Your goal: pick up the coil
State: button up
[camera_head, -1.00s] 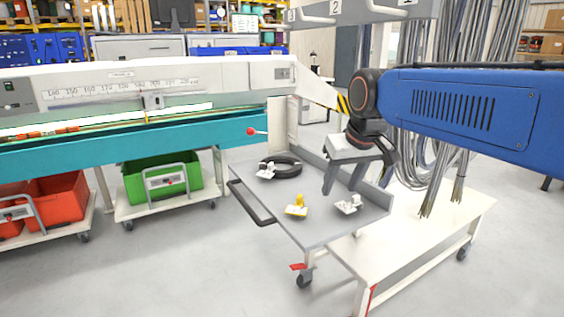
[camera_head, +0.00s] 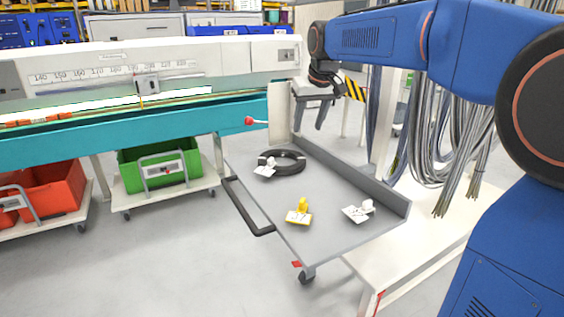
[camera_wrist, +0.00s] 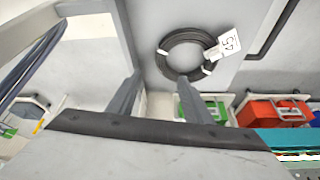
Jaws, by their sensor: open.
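The coil (camera_head: 290,163) is a black ring of cable lying flat on the grey tray of a cart (camera_head: 262,205), towards its far end. In the wrist view the coil (camera_wrist: 187,52) shows white ties and a white tag (camera_wrist: 228,42) reading 45. My gripper (camera_head: 309,122) hangs above and behind the coil in the head view, over the cart's far end. In the wrist view its two fingers (camera_wrist: 155,88) are spread apart, with the coil beyond them and nothing between them. The coil is clear of both fingers.
A yellow item on a card (camera_head: 300,213) and a white item on a card (camera_head: 360,210) lie nearer on the tray. The tray has a raised right wall (camera_head: 355,172). A teal machine (camera_head: 120,130) stands at left, and grey cables (camera_head: 470,140) hang at right.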

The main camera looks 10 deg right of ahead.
send_over(300, 156)
jog(key=s, duration=0.2)
jog(key=f, duration=0.7)
jog(key=shift+w+d+f, duration=0.1)
jog(key=shift+d+f, duration=0.1)
jog(key=shift+d, duration=0.1)
jog(key=shift+s+x, duration=0.15)
jog(key=shift+x, duration=1.15)
jog(key=shift+s+x, duration=0.15)
jog(key=shift+x, duration=1.2)
jog(key=shift+s+f, duration=0.1)
jog(key=shift+f, duration=0.05)
grip_shut()
